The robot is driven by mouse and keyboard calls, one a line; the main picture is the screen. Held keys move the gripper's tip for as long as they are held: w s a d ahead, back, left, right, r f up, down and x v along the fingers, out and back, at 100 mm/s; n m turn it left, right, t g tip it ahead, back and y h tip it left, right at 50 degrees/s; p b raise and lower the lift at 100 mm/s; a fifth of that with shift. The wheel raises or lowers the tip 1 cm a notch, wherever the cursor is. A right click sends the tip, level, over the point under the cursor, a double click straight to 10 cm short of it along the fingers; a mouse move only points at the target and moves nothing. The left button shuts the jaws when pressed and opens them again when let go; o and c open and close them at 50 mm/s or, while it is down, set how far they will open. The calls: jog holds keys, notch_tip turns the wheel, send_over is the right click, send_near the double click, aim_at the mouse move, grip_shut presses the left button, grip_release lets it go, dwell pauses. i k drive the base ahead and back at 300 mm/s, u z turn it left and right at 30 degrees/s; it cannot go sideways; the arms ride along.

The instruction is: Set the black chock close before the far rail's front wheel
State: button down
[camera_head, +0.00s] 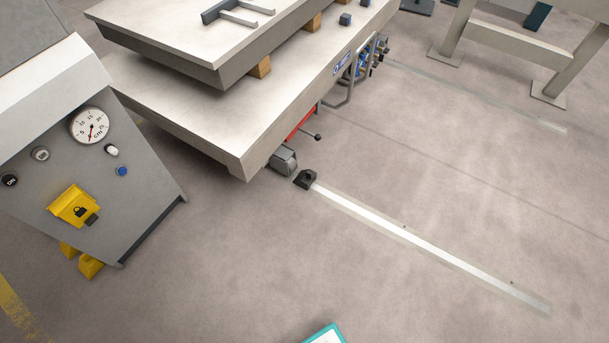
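A small black block (305,179), which looks like a chock, sits on the floor at the table-side end of the near rail (420,246). It is just in front of a grey wheel housing (284,161) under the table corner, with little or no gap. The far rail (480,96) is a thin pale strip running to the right at the upper right. Its table-side end lies by blue and dark fittings (370,58), and I cannot make out its front wheel clearly. My gripper is not in view.
A large pale table (190,95) carries a stacked slab on wooden blocks. A grey console (110,165) with a gauge stands at left, with yellow blocks (90,266) at its foot. A pale frame (510,45) stands at upper right. Floor between the rails is clear.

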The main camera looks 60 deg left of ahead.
aim_at(306, 177)
jog(key=u, duration=0.75)
jog(key=i, duration=0.8)
jog(key=u, duration=1.15)
jog(key=i, duration=0.3)
jog(key=u, duration=0.25)
